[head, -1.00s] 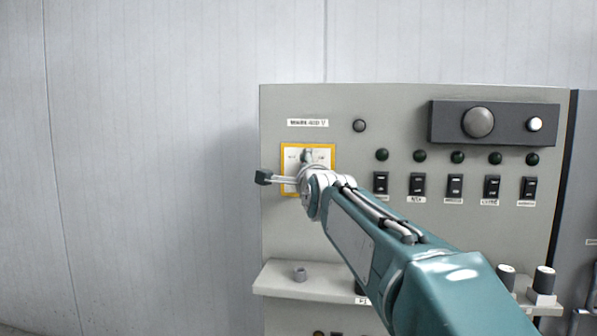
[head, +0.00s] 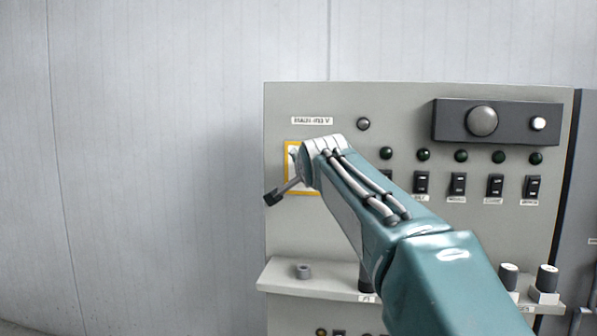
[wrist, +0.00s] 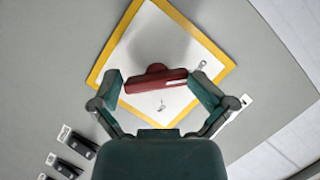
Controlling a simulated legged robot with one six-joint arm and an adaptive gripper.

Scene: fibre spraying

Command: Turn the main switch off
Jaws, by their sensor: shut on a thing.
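The main switch has a red handle (wrist: 150,86) on a white plate with a yellow border (wrist: 213,52). In the wrist view my gripper (wrist: 160,90) is shut on the handle, with one green fingertip at each end of it. The plate looks turned like a diamond in this view, while the handle lies nearly level across the picture. In the head view the yellow-bordered plate (head: 288,180) shows only at its left part.
The grey control panel (head: 285,235) carries a row of black rocker switches (head: 458,184) and dark green lamps (head: 461,156) right of my arm. A narrow shelf (head: 330,277) with knobs juts out below. The wall left of the panel is bare.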

